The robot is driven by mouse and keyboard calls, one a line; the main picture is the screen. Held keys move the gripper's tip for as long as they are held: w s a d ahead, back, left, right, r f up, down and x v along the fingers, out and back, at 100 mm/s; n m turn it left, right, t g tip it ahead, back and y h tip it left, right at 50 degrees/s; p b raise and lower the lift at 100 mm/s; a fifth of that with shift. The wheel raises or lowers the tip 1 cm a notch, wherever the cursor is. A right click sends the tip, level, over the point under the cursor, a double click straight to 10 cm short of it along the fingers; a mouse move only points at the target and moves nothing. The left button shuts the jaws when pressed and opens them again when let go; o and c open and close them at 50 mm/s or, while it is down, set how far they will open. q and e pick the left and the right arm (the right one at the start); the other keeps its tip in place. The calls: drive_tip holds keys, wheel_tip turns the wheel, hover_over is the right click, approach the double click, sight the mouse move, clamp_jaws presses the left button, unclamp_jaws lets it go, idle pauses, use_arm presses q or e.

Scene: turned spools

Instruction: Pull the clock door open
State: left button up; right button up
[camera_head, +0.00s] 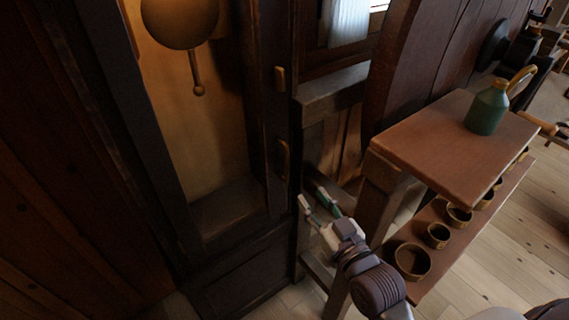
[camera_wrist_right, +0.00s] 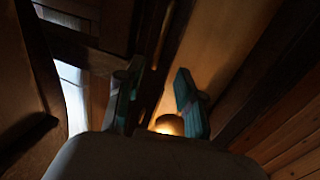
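The tall dark wooden clock case (camera_head: 235,225) stands at the left in the head view. Its lit interior shows a round pendulum bob (camera_head: 180,18); the bob also appears in the wrist view (camera_wrist_right: 169,125). A small dark handle (camera_head: 283,160) sits on the right upright of the clock front. I cannot tell whether the door is glazed and closed or ajar. My right gripper (camera_head: 315,197) is open and empty, low and to the right of the handle, apart from it. Its two fingers (camera_wrist_right: 158,100) are spread in the wrist view. My left gripper is out of view.
A wooden stand (camera_head: 455,145) close to the right of my right arm holds a green bottle (camera_head: 487,108). Several small round cups (camera_head: 438,235) sit on its lower shelf. A dark panelled wall (camera_head: 50,180) is at the left. Bare floor shows at the lower right.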

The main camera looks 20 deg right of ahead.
sight(288, 164)
drive_tip(key=w, duration=0.4)
drive_tip(key=w+a, duration=0.1)
drive_tip(key=w, duration=0.4)
drive_tip(key=w+a, duration=0.1)
drive_tip(key=w, duration=0.3)
drive_tip(key=shift+w+r, duration=0.1)
drive_tip(key=shift+w, duration=0.05)
clamp_jaws()
